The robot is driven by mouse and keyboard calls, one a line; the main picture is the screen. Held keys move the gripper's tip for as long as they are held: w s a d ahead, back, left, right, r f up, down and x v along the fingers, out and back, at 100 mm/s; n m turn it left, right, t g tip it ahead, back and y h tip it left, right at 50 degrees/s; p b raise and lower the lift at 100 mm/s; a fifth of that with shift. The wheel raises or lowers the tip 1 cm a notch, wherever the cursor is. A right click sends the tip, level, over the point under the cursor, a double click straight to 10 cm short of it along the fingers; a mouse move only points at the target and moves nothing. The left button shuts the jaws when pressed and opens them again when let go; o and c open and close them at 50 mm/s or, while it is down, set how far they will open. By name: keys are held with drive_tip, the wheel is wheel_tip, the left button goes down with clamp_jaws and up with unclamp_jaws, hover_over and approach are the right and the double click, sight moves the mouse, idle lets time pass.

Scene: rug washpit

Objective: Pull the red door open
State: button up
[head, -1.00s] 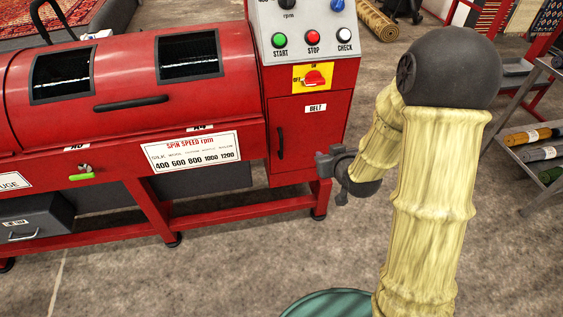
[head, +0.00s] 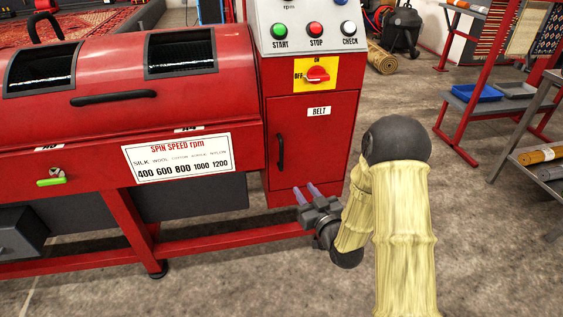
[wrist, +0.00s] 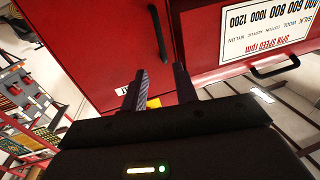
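The red door (head: 320,148) is the front panel of the machine's right cabinet, with a white BELT label. It looks closed, flush with the cabinet. Its black vertical handle (head: 280,152) is on the door's left side. My gripper (head: 305,190) is below and slightly right of the handle in the head view, pointing towards the machine and apart from the handle. In the wrist view, the fingers of my gripper (wrist: 158,88) are spread and empty. The handle (wrist: 157,33) shows beyond the fingertips, against the red door (wrist: 108,50).
Above the door are a red switch (head: 318,74) on a yellow plate and the START, STOP and CHECK buttons. A spin speed sign (head: 178,157) is to the left. A rack (head: 535,158) with rolls stands at right. The floor between is clear.

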sight(282, 158)
drive_tip(key=b+x, duration=0.4)
drive_tip(key=x, duration=1.3)
drive_tip(key=shift+w+a, duration=0.1)
drive_tip(key=shift+w, duration=0.1)
drive_tip(key=shift+c, duration=0.4)
clamp_jaws()
